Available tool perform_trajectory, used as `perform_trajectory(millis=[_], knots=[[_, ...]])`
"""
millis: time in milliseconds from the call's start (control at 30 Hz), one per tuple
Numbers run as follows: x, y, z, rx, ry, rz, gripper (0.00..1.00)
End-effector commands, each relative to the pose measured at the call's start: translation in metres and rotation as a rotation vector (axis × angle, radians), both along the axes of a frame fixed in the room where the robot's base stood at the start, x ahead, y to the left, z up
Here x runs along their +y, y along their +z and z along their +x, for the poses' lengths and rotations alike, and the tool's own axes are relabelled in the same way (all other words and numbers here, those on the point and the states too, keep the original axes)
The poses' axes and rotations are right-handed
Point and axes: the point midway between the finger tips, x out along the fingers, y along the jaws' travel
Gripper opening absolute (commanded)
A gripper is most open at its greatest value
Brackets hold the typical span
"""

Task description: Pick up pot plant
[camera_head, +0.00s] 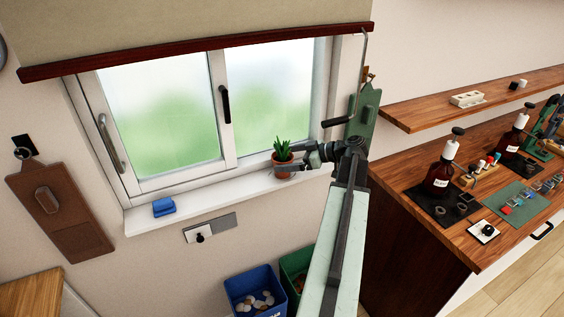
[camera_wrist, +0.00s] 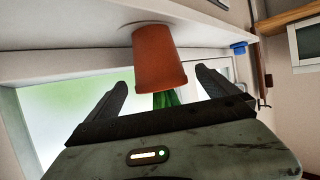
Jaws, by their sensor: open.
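The pot plant (camera_head: 283,152) stands upright on the white window sill, near its right end. It has green spiky leaves and an orange-brown pot (camera_head: 285,169). In the wrist view, which is upside down, the pot (camera_wrist: 160,60) rests on the sill, and part of the green leaves (camera_wrist: 165,99) shows between my fingers. My gripper (camera_head: 290,166) is at the plant, coming from the right. In the wrist view my gripper (camera_wrist: 163,82) is open, with one finger on each side of the pot and a visible gap to each.
A blue object (camera_head: 163,206) lies on the sill's left part, with free sill (camera_head: 220,194) between it and the plant. The window (camera_head: 190,110) is behind. A blue bin (camera_head: 252,288) and a green bin (camera_head: 295,266) stand below. A wooden workbench (camera_head: 430,215) is at right.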

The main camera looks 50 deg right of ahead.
Motion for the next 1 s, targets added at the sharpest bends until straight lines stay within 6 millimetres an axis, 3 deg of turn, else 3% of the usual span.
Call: perform_trajectory(millis=[133,333,367,633,1000], knots=[[0.008,-0.013,0.02,0.0,0.001,0.0,0.98],[0.009,-0.011,0.021,0.0,-0.001,0.0,0.98],[0.009,-0.011,0.021,0.0,-0.001,0.0,0.93],[0.008,-0.011,0.021,0.0,-0.002,0.0,0.17],[0.008,-0.003,0.02,-0.001,-0.002,0.001,0.16]])
